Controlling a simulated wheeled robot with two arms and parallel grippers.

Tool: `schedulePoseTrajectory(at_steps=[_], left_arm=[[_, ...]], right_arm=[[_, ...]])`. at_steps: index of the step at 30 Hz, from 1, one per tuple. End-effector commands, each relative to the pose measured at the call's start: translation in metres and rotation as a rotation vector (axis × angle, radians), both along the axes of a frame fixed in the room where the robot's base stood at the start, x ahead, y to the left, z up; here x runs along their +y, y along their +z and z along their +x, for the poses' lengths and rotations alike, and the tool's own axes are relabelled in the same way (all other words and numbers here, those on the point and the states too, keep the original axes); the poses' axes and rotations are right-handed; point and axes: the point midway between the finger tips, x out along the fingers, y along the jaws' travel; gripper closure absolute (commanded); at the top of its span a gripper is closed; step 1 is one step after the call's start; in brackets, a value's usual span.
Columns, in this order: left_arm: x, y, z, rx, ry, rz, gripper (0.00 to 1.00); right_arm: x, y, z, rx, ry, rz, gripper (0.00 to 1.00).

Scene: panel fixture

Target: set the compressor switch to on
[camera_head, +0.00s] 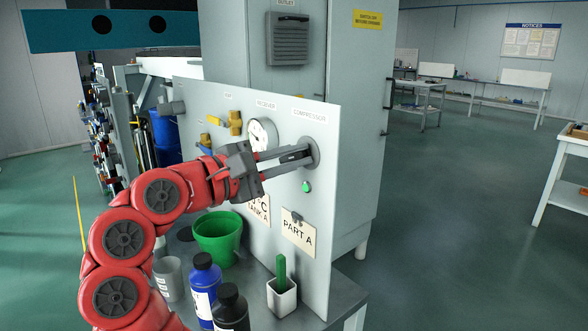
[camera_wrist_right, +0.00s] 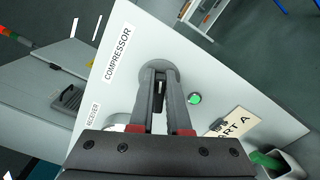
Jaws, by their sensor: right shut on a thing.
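The compressor switch (camera_head: 313,152) is a round grey rotary switch on the upright light-grey panel (camera_head: 325,125), under the COMPRESSOR label (camera_head: 309,116). In the right wrist view, the round base of the switch (camera_wrist_right: 173,72) shows behind the fingers. My right gripper (camera_head: 303,155) reaches the switch from the left and is shut on its handle. The fingers hide most of the handle, so I cannot tell its setting. A green lamp (camera_head: 306,187) on the panel just below the switch looks bright; it also shows in the right wrist view (camera_wrist_right: 194,99). My left gripper is not in view.
Left of the switch are a round gauge (camera_head: 261,134) and a yellow valve (camera_head: 235,122). A PART A tag (camera_head: 298,232) hangs below. A green bucket (camera_head: 218,238), bottles (camera_head: 205,280) and a white cup (camera_head: 281,298) stand below the panel. The floor to the right is clear.

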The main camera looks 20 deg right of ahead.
Motion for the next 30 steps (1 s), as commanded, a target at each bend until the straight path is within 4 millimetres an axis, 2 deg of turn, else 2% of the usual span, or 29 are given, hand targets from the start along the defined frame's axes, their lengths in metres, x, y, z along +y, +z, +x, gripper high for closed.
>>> schedulePoseTrajectory(at_steps=[3,15,30], left_arm=[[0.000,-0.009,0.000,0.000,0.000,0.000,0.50],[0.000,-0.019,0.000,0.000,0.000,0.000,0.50],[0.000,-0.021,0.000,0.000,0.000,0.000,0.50]], right_arm=[[0.001,-0.006,0.000,-0.093,0.002,0.039,1.00],[0.001,-0.008,0.000,-0.346,0.004,0.131,1.00],[0.001,-0.007,0.000,-0.436,0.004,0.162,1.00]])
